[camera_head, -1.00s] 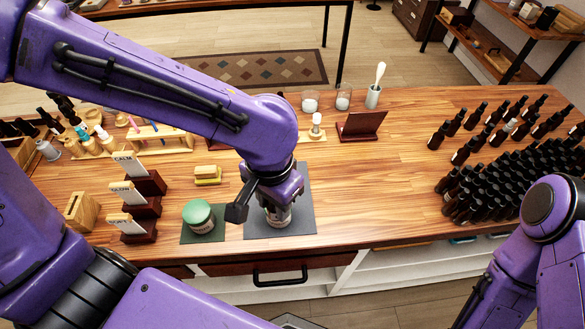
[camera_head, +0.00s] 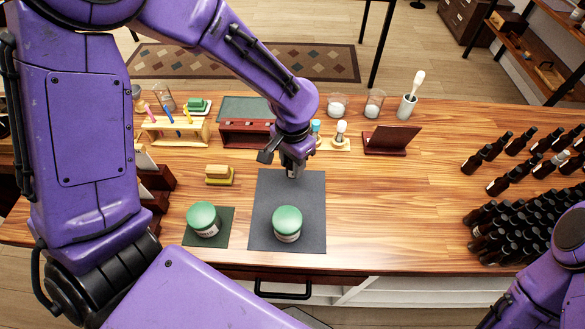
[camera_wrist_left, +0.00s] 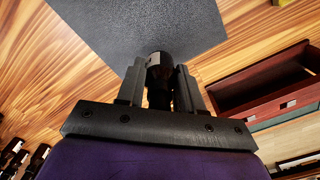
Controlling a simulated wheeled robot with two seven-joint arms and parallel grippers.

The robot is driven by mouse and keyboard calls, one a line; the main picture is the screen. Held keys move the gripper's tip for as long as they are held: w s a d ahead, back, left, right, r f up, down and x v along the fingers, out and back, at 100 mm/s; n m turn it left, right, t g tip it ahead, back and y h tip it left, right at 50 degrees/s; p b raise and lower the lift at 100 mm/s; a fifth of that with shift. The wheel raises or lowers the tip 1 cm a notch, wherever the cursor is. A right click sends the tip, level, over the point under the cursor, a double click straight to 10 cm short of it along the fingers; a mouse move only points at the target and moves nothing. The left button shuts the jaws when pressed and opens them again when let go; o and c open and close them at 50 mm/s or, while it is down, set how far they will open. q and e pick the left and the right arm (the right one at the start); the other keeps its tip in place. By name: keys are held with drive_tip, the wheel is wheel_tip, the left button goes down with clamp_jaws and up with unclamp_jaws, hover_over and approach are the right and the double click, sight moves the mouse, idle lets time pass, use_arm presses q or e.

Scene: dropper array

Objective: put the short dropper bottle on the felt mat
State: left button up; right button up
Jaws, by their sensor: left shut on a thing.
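My left gripper (camera_head: 293,166) is shut on a small dark-topped dropper bottle, over the far part of the dark grey felt mat (camera_head: 262,225). In the left wrist view the dark cap of the bottle (camera_wrist_left: 159,72) shows between the two fingers (camera_wrist_left: 158,90). The grey mat (camera_wrist_left: 140,25) fills the top of that view. The bottle's lower part is mostly hidden, and I cannot tell whether it touches the mat. A jar with a green lid (camera_head: 287,222) stands on the near part of the mat. My right gripper is out of view.
Another green-lidded jar (camera_head: 203,218) stands on a small dark green mat. A yellow block (camera_head: 219,175) and a dark red rack (camera_head: 246,134) lie left of and behind the grey mat. Many dark bottles (camera_head: 515,225) crowd the right. The table right of the mat is clear.

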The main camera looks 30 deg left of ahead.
sight(290, 177)
use_arm(q)
drive_tip(key=f, duration=0.1)
drive_tip(key=s+f+p, duration=0.1)
drive_tip(key=shift+f, duration=0.55)
drive_tip(key=shift+w+a+f, duration=0.1)
drive_tip(key=shift+w+f, duration=0.1)
drive_tip(key=shift+w, duration=0.1)
drive_tip(key=o, duration=0.6)
drive_tip(key=shift+w+f, duration=0.1)
drive_tip(key=o, duration=0.4)
drive_tip(key=shift+o, duration=0.2)
drive_tip(key=shift+s, duration=0.3)
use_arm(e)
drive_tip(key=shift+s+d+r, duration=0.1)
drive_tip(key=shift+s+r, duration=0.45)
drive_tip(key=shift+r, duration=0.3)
use_arm(q)
drive_tip(key=shift+w+r, duration=0.1)
drive_tip(key=shift+r, duration=0.25)
wheel_tip(290, 177, up, 11)
drive_tip(key=shift+f+b, duration=0.15)
drive_tip(key=shift+b, duration=0.6)
drive_tip(key=shift+w+r, duration=0.1)
drive_tip(key=shift+r, duration=0.35)
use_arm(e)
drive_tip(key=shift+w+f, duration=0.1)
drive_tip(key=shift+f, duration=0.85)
